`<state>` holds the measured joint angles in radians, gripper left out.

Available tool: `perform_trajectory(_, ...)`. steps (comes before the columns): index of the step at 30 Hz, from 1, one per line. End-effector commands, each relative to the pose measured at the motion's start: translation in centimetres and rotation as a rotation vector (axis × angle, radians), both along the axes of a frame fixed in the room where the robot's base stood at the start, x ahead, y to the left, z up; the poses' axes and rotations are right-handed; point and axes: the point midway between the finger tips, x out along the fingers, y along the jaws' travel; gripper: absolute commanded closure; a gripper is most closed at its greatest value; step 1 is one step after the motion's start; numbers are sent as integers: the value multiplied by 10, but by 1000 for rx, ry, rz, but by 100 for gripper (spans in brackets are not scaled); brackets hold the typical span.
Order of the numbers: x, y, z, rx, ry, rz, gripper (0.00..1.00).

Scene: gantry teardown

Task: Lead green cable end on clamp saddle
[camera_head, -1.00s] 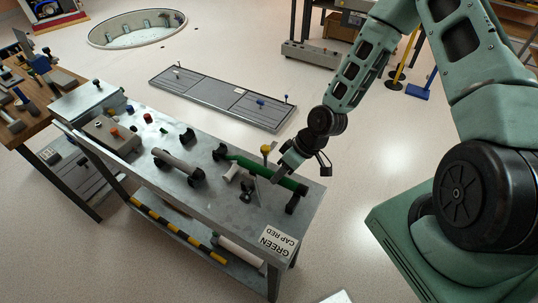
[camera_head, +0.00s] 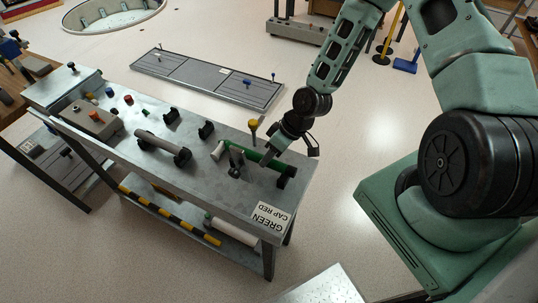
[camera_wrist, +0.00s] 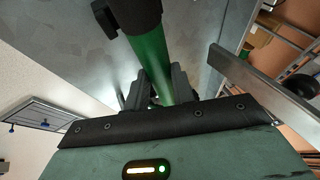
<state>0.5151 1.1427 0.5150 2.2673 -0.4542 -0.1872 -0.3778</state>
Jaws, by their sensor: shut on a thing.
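The green cable (camera_head: 250,155) lies along the right part of the grey bench. Its right end is at a black saddle (camera_head: 288,175); its left end is near a white cylinder (camera_head: 219,150). Another black saddle (camera_head: 206,130), further left, looks empty. My gripper (camera_head: 272,156) is over the cable. In the wrist view the green cable (camera_wrist: 150,50) runs between the fingers, and my gripper (camera_wrist: 160,92) is shut on it. A dark collar or cap covers the cable at the top of that view. I cannot tell which fitting is the clamp saddle.
A yellow-topped post (camera_head: 253,125) stands close behind the cable. A dark lever-like fitting (camera_head: 235,160) is in front. A grey cylinder (camera_head: 157,143) on black supports and a control box (camera_head: 91,120) are further left. A label (camera_head: 270,216) lies at the bench's right front.

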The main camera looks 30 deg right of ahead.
Motion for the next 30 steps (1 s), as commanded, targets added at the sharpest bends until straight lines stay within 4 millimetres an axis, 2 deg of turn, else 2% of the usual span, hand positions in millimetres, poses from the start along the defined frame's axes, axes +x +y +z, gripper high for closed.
perform_trajectory(15,0,0,-14,0,0,0,100)
perform_trajectory(30,0,0,-14,0,0,0,100)
